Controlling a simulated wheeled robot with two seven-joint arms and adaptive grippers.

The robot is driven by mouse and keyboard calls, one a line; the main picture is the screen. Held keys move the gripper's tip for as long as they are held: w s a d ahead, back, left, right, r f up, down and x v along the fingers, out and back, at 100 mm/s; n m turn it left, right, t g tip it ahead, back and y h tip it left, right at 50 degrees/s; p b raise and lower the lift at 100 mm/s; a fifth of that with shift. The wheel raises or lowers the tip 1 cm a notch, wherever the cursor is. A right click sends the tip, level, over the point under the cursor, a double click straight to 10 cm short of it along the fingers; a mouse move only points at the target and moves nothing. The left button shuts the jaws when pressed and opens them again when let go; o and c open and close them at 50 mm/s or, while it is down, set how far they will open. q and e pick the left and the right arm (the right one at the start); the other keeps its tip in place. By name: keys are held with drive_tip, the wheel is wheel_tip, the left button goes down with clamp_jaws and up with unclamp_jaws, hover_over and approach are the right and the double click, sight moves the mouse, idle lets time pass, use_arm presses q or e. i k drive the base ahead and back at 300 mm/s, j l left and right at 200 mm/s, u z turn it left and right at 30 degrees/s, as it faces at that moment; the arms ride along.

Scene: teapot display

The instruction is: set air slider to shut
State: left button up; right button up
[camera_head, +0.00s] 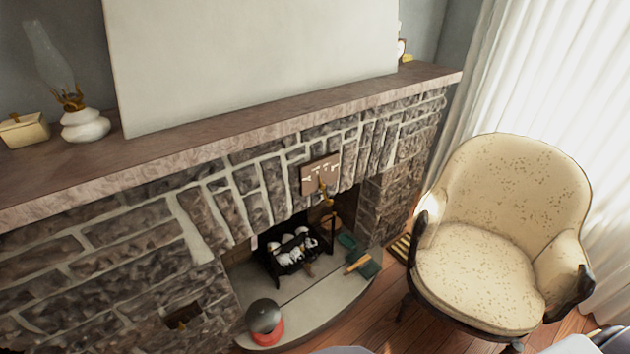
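A brown plate (320,174) with small pale markings is set in the stone front above the hearth opening. A brass-coloured handle (324,190) shows at its lower part and hangs down toward the opening; this looks like the air slider, but its setting is too small to read. Neither of my grippers can be made out in the head view. Only pale and dark edges that may be parts of my own body show along the bottom.
A fire basket (292,252) with black and white lumps stands in the opening. A red and dark round pot (265,322) sits on the hearth slab (318,296). A cream armchair (490,262) stands at the right. The mantel shelf (215,148) juts out above.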

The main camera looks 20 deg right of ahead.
sight(179, 323)
drive_tip(key=u, duration=1)
